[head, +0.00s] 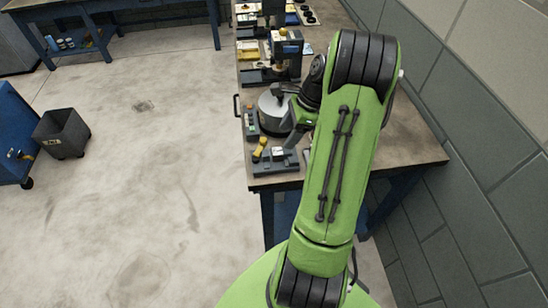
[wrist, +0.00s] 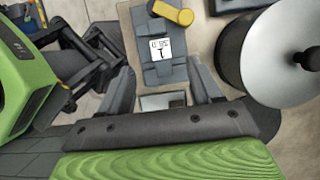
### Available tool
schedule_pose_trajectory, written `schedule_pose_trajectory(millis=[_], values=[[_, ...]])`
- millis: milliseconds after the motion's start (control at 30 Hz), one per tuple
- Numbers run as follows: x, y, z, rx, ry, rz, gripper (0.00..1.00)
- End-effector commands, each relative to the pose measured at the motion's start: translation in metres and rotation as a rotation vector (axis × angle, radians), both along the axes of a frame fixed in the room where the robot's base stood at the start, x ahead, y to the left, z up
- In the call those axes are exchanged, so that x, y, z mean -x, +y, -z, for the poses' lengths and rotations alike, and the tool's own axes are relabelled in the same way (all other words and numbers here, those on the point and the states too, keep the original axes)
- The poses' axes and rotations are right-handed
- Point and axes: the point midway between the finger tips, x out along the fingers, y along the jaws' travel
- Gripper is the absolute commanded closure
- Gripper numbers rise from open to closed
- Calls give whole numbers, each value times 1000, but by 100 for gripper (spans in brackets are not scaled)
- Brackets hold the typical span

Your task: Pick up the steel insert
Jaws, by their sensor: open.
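A pale, shiny rectangular face (wrist: 162,102) shows between the finger bases in the wrist view; it may be the steel insert, but the gripper body hides part of it. My gripper (wrist: 161,66) is open, its two dark fingers apart on either side of a grey fixture (wrist: 165,74). In the head view, the grey fixture (head: 279,161) sits at the bench's near end, and my arm hides part of the gripper. I cannot tell whether the fingers touch anything.
A round steel drum-like piece with a dark knob (wrist: 282,62) stands close to the right of the gripper; it also shows in the head view (head: 270,106). More fixtures (head: 286,52) line the workbench (head: 414,146) farther back. A block wall (head: 480,130) borders its right side.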

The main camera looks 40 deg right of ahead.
Motion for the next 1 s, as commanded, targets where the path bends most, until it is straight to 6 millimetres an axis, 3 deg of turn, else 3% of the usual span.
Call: schedule_pose_trajectory(millis=[33,100,267,500,767,1000], values=[[-2,5,15,-2,3,-3,36],[-5,9,27,-1,2,-2,36],[-9,14,43,0,2,-2,36],[-18,26,82,0,2,-3,36],[-20,27,85,3,0,-1,36],[-20,27,84,3,0,-1,73]])
